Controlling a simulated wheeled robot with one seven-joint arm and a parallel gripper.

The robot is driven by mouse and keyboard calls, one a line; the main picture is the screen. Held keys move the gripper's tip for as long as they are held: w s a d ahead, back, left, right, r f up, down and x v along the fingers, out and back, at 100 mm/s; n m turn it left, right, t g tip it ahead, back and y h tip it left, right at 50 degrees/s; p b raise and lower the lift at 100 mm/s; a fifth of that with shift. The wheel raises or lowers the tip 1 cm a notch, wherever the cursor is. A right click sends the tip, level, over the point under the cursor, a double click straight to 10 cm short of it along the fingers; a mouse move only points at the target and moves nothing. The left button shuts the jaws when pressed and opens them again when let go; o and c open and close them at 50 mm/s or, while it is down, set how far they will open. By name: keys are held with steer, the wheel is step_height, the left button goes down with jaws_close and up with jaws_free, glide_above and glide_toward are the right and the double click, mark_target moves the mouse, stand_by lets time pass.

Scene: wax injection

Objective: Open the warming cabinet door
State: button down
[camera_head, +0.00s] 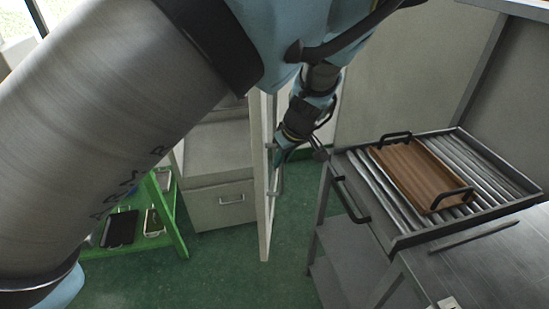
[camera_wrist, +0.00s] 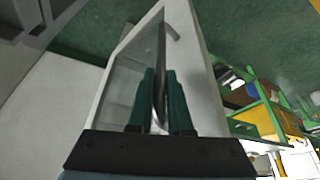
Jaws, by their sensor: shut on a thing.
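The warming cabinet (camera_head: 218,150) is pale grey and stands behind my arm, partly hidden by it. Its door (camera_head: 264,215) stands swung out from the cabinet front, seen nearly edge-on in the head view. In the wrist view the door (camera_wrist: 205,85) shows as a pale frame around a glass pane. A pale bar handle (camera_head: 275,183) is on the door's right side. My gripper (camera_head: 276,160) is at this handle. In the wrist view the green fingers of my gripper (camera_wrist: 160,75) are shut on the handle, which is mostly hidden between them.
A metal table with a rod-bed tray (camera_head: 400,241) stands at right, holding a brown tray (camera_head: 425,170) with black handles. A green rack (camera_head: 165,215) with dark items is at lower left. Green floor (camera_head: 225,270) is clear between door and table. A drawer (camera_head: 222,206) sits low in the cabinet.

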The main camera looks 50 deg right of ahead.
steer(key=c, duration=0.8)
jaws_free()
steer(key=shift+c, duration=0.2)
steer(key=b+v, duration=0.3)
steer(key=v, duration=0.7)
steer(key=shift+s+r, duration=0.15)
steer(key=shift+r, duration=0.15)
